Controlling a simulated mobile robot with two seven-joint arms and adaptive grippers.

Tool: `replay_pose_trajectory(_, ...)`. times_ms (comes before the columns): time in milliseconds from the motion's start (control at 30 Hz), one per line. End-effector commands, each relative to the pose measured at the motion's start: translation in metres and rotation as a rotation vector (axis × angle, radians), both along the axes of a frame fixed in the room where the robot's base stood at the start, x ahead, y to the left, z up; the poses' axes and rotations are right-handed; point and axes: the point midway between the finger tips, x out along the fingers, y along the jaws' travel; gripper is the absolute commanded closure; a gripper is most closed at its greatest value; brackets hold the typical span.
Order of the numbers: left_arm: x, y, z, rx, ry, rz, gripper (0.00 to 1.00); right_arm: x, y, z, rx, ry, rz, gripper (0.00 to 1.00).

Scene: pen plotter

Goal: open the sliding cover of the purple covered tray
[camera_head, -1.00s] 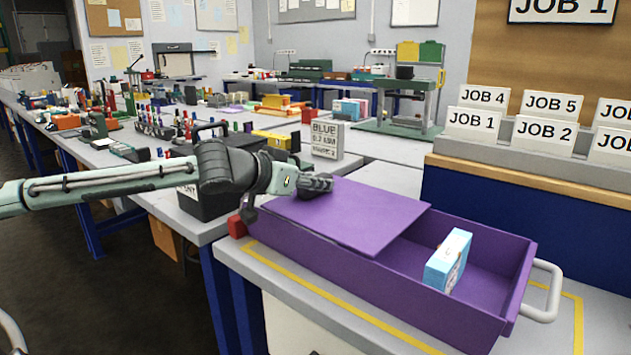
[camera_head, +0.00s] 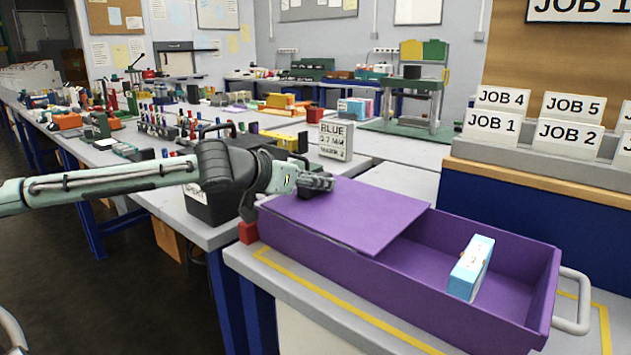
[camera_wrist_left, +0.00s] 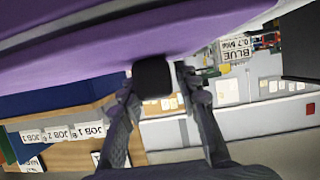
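The purple covered tray (camera_head: 330,267) sits on the bench in the head view. Its flat purple sliding cover (camera_head: 375,222) lies over the left part, and the right part is open. A light-blue and white box (camera_head: 470,268) stands inside the open part. My left gripper (camera_head: 318,183) is at the far left edge of the cover. In the left wrist view a dark block-like knob (camera_wrist_left: 152,77) sits between the fingertips of my left gripper (camera_wrist_left: 158,80), under the purple surface, and the fingers are closed in around it. My right gripper is not in view.
A red block (camera_head: 248,231) is at the tray's left end. A dark case (camera_head: 205,205) stands left of it, beneath my left arm. A BLUE sign box (camera_head: 336,141) stands behind. A grey handle (camera_head: 572,302) projects at the tray's right end. JOB cards (camera_head: 545,120) stand at right.

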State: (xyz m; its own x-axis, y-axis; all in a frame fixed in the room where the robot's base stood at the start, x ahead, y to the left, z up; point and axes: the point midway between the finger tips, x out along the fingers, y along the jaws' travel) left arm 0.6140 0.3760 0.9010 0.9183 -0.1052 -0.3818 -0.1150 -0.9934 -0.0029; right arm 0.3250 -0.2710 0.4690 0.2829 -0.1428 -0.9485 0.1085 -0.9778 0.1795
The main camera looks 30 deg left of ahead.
Motion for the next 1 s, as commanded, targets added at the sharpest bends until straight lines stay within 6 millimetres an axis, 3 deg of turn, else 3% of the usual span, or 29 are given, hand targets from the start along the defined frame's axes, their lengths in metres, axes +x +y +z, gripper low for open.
replay_pose_trajectory(100,0.0,0.0,0.0,0.0,0.0,-0.001,0.53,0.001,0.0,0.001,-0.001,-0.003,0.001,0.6)
replay_pose_trajectory(567,-0.005,0.0,0.003,0.005,-0.004,0.001,0.53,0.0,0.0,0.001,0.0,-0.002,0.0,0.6)
replay_pose_trajectory(1000,-0.043,0.004,0.02,0.003,-0.004,-0.002,0.53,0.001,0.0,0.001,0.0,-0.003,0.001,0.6)
